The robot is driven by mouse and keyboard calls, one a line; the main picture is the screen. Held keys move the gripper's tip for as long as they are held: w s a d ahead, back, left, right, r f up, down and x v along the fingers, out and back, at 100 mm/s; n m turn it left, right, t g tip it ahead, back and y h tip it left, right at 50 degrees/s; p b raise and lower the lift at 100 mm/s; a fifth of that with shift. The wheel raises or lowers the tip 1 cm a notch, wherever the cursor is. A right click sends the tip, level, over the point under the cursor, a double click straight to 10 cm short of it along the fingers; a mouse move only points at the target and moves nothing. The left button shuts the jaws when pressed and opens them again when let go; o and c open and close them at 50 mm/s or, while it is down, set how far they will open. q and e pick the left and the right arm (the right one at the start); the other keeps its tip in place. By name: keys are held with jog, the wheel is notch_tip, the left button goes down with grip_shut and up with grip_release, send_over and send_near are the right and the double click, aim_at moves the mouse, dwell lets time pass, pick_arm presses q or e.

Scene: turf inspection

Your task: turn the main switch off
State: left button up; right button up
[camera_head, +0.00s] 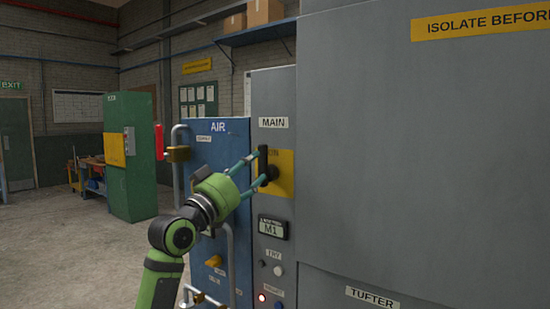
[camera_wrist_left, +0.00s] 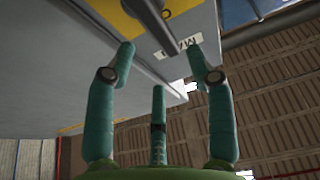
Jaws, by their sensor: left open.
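The main switch (camera_head: 263,160) has a black handle on a yellow plate (camera_head: 286,173), below a MAIN label (camera_head: 273,122) on a grey panel. The handle looks upright, with partly covered lettering ending in "ON" beside it. My left gripper (camera_head: 254,170) is open, with its green fingers at the switch; I cannot tell whether they touch it. In the left wrist view, the dark handle (camera_wrist_left: 153,20) runs between and beyond the spread fingertips of my left gripper (camera_wrist_left: 166,62). The lower part of the switch is partly hidden by a finger in the head view. My right gripper is not in view.
Below the switch are an M1 display (camera_head: 272,228), a TRY button (camera_head: 278,270) and a lit red lamp (camera_head: 262,297). A large grey housing (camera_head: 420,160) fills the right.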

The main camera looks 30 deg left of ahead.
aim_at(262, 156)
pick_arm(q)
jog(key=shift+w+r+p, duration=0.3)
jog(key=shift+w+r, duration=0.05)
jog(key=shift+r, duration=0.05)
jog(key=p+x, duration=0.2)
jog(key=x, duration=0.2)
jog(key=shift+w+r, duration=0.1)
jog(key=shift+w, duration=0.3)
jog(key=shift+w+p, duration=0.45)
jog(key=shift+w, duration=0.05)
grip_shut()
